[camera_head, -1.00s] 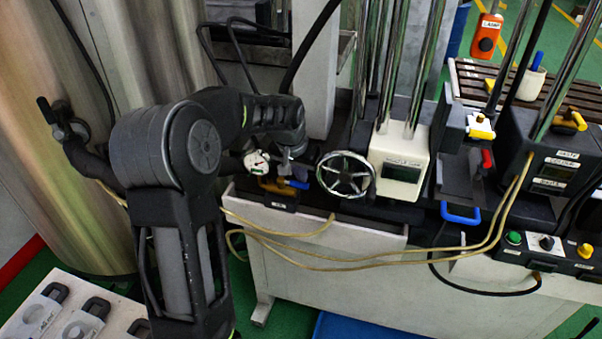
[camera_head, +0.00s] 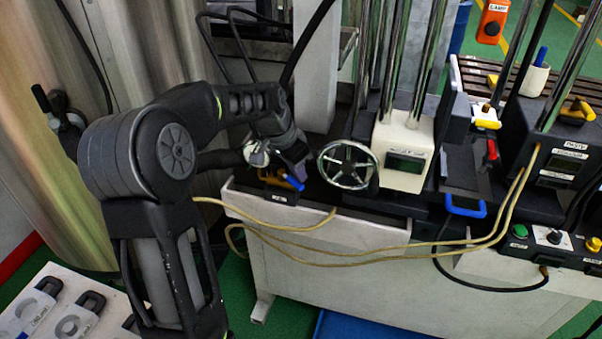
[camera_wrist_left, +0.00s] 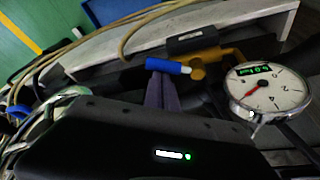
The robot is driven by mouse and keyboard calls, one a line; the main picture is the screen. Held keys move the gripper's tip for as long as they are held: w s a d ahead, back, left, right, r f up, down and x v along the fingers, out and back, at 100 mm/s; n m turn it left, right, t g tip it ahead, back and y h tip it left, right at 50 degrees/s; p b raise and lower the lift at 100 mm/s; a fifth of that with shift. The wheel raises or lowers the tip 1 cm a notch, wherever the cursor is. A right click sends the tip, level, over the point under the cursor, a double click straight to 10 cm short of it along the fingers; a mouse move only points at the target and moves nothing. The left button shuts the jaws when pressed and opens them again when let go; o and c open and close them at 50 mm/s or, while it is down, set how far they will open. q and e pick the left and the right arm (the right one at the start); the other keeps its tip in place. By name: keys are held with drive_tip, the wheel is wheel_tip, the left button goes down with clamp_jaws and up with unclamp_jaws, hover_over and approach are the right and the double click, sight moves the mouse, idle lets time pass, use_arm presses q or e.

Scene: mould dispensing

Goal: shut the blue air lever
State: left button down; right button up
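The blue air lever (camera_head: 293,182) sits on a brass-yellow valve (camera_head: 272,178) at the left end of the machine bench. In the left wrist view the blue lever (camera_wrist_left: 167,66) points left from the yellow valve body (camera_wrist_left: 205,58), and a round white pressure gauge (camera_wrist_left: 268,90) is beside it. My left gripper (camera_head: 300,170) is just above and beside the lever. In the left wrist view its fingers (camera_wrist_left: 161,92) are close together with nothing seen between them, their tips right by the lever. I cannot tell whether they touch it. My right gripper is out of view.
A handwheel (camera_head: 347,165) and a white display box (camera_head: 402,155) stand just right of the valve. Yellow hoses (camera_head: 300,257) hang along the bench front. A metal tank (camera_head: 150,50) is behind my left arm. A blue-handled tray (camera_head: 465,208) lies farther right.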

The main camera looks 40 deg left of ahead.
sight(289, 178)
use_arm(q)
drive_tip(key=s+m+b, duration=0.1)
drive_tip(key=m+h, duration=0.1)
drive_tip(key=m, duration=0.1)
drive_tip(key=shift+s+a+f+m+b, duration=0.2)
drive_tip(key=shift+s+m+b, duration=0.1)
drive_tip(key=shift+s+b, duration=0.1)
drive_tip(key=shift+s+a+m+g+h+b, duration=0.15)
drive_tip(key=shift+s+m+g+h+b, duration=0.35)
drive_tip(key=shift+m, duration=0.7)
drive_tip(key=shift+s+a+r+b, duration=0.1)
drive_tip(key=shift+s+a+b, duration=0.3)
drive_tip(key=shift+s, duration=0.2)
drive_tip(key=shift+s+a+b, duration=0.35)
drive_tip(key=shift+a+b, duration=0.05)
drive_tip(key=shift+s+a, duration=0.1)
drive_tip(key=shift+a, duration=0.05)
